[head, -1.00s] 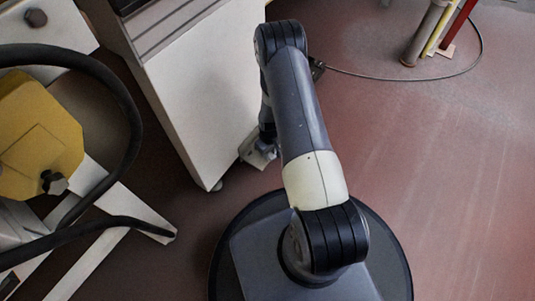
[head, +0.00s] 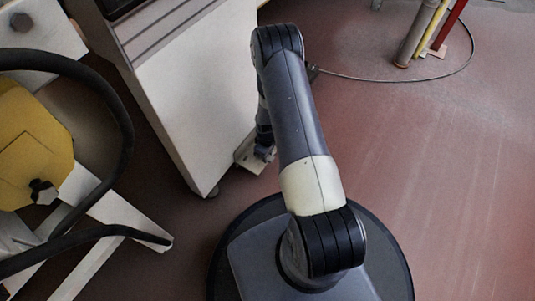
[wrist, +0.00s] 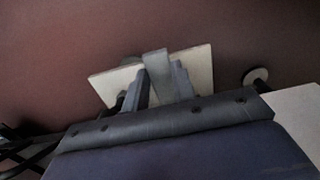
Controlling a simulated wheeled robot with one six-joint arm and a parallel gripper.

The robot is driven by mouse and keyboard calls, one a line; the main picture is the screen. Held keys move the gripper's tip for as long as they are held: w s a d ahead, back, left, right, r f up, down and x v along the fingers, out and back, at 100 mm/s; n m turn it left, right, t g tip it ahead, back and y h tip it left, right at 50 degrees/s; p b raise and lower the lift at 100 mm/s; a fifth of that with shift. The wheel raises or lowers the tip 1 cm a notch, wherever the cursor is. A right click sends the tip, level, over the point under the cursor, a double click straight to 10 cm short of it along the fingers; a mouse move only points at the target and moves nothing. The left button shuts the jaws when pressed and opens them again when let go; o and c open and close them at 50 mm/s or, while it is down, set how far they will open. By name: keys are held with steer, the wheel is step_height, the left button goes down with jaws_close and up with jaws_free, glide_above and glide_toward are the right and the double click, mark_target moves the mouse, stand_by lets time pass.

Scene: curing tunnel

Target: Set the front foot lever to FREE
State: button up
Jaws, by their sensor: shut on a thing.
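The grey lever (wrist: 158,72) is a flat bar between my gripper's fingers in the wrist view. My gripper (wrist: 157,82) is shut on it. A pale, tilted-looking plate (wrist: 200,67) lies behind the lever and fingers. In the head view, the pale plate (head: 246,160) shows at the lower right of the white cabinet (head: 192,95), with my gripper (head: 264,152) beside it, largely hidden by my arm. The lever cannot be made out in the head view. No FREE marking is readable.
A small round foot (wrist: 255,76) stands right of the plate. A yellow machine part (head: 35,145) with a black hose (head: 122,105) and white frame legs (head: 120,215) is at the left. A cable (head: 400,80) crosses the floor near posts (head: 420,35). The right floor is clear.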

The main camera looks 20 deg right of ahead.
steer(key=o, duration=1)
step_height(320, 180, up, 11)
steer(key=p, duration=0.4)
steer(key=shift+p, duration=0.35)
steer(key=shift+f, duration=0.15)
step_height(320, 180, down, 11)
steer(key=b, duration=0.4)
steer(key=shift+b, duration=0.4)
steer(key=shift+r, duration=0.2)
